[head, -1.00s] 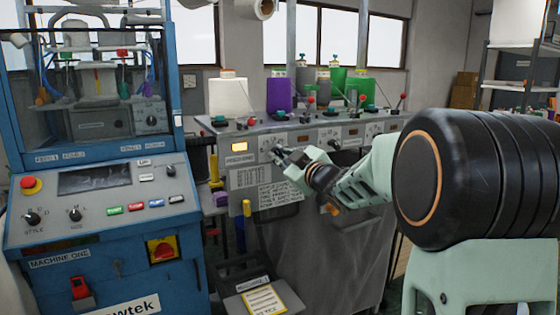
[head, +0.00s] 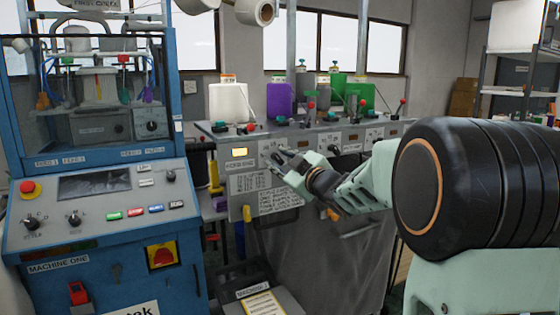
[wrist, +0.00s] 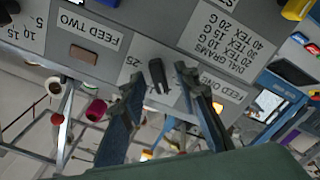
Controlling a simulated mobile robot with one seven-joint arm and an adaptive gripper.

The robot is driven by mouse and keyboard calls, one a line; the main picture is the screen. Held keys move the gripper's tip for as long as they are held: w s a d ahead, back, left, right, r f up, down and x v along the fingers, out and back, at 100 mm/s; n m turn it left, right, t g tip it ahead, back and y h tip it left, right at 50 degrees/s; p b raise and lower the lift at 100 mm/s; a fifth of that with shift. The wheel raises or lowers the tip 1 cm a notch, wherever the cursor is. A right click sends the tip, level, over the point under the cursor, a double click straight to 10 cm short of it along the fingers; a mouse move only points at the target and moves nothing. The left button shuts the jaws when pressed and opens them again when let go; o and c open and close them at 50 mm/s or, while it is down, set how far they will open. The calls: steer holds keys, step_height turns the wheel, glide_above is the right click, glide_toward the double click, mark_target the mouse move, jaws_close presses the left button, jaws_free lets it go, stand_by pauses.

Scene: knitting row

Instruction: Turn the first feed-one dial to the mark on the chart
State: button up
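My gripper (head: 272,161) is at the front panel of the grey feed bench (head: 330,137), beside the lit yellow display. In the wrist view its two fingers (wrist: 156,88) are apart, with a black pointed dial knob (wrist: 158,76) showing between them. I cannot tell whether either finger touches the knob. The knob sits on a white scale plate where "25" is readable. The "FEED ONE" label (wrist: 219,84) is beside it, partly behind a finger. The chart (wrist: 231,43), headed "DIAL GRAMS", pairs tex with grams. The wrist picture is upside down. In the head view my gripper hides most of this dial.
The "FEED TWO" label (wrist: 87,27) and another dial plate (wrist: 20,35) lie farther along the panel. The blue machine (head: 100,210) stands at the left.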

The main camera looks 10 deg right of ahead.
steer(key=v, duration=1.2)
